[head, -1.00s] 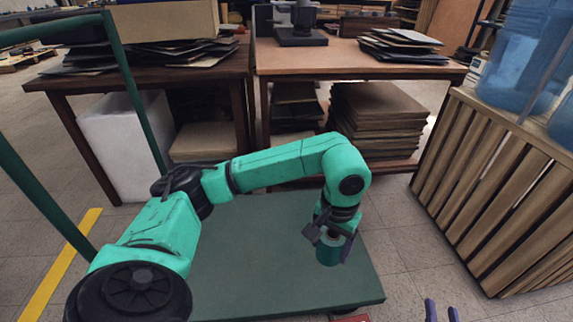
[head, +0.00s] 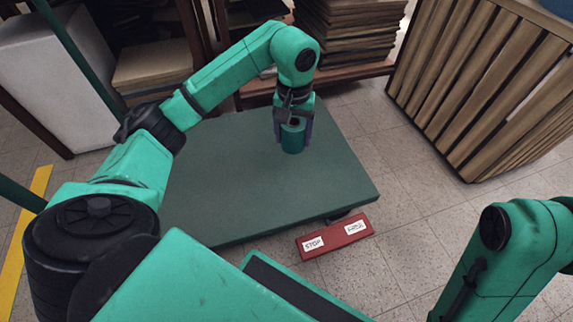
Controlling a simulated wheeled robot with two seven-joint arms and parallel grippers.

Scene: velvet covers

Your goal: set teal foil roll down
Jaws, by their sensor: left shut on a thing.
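The teal foil roll (head: 293,139) is upright in the head view, a short cylinder with a dark centre in its top. My left gripper (head: 294,132) points down from above, shut on the roll with one finger on each side. The roll is over the far right part of a dark green flat platform (head: 250,190). I cannot tell whether its bottom touches the platform. My right arm shows at the lower right, but its fingertips are out of view.
A red bar (head: 335,236) with STOP labels sits at the platform's near right edge. A slatted wooden crate (head: 480,80) stands right. Stacked boards (head: 350,30) and a white box (head: 55,75) stand behind. The platform around the roll is clear.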

